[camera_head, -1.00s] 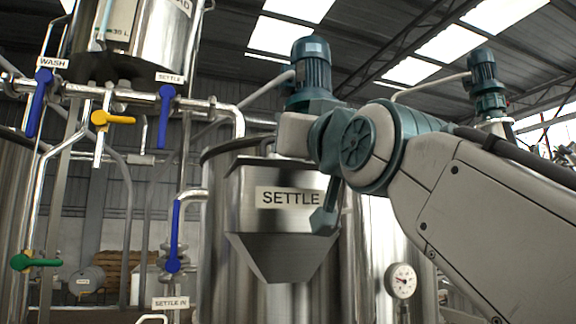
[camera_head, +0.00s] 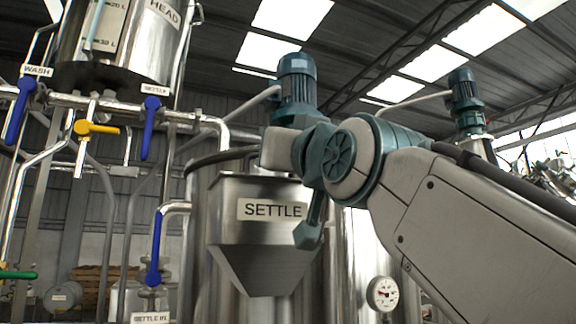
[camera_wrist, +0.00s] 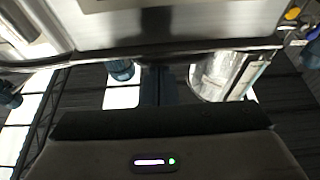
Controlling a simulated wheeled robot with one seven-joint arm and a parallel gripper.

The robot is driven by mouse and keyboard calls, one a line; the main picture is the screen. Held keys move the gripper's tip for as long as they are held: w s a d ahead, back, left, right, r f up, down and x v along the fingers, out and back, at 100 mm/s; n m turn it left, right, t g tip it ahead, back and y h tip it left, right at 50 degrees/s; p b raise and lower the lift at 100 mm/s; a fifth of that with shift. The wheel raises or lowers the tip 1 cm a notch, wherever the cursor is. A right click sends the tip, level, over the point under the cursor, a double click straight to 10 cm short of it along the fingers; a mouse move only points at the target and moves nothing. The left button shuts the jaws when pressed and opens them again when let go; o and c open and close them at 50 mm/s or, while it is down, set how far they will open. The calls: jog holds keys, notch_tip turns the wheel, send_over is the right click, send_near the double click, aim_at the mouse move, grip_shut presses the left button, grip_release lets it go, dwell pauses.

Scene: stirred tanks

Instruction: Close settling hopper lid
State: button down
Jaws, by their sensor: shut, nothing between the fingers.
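The settling hopper (camera_head: 262,235) is a steel box with a tapered bottom and a SETTLE plate, on the front of a tall tank. Its upper edge shows, but I cannot tell the lid's angle from the head view. My arm comes in from the right, and its wrist end covers the hopper's upper right area. In the wrist view, which looks upside down, my gripper (camera_wrist: 158,76) is shut and empty. Its dark fingers point at the dark edge of a close steel panel (camera_wrist: 225,22) with a pale plate. I cannot tell whether they touch.
A stirrer motor (camera_head: 297,80) stands behind my wrist. Pipes with blue valve handles (camera_head: 155,245) and a yellow handle (camera_head: 97,128) are left of the hopper. A head tank (camera_head: 118,38) hangs at upper left. A pressure gauge (camera_head: 383,293) sits low right of the hopper.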

notch_tip(320, 180, up, 4)
jog(key=shift+s+p, duration=0.1)
jog(key=shift+p, duration=0.8)
jog(key=s+d+r+p, duration=0.3)
jog(key=d+r, duration=0.3)
jog(key=d, duration=0.5)
jog(key=shift+d+r, duration=0.2)
jog(key=shift+r, duration=0.15)
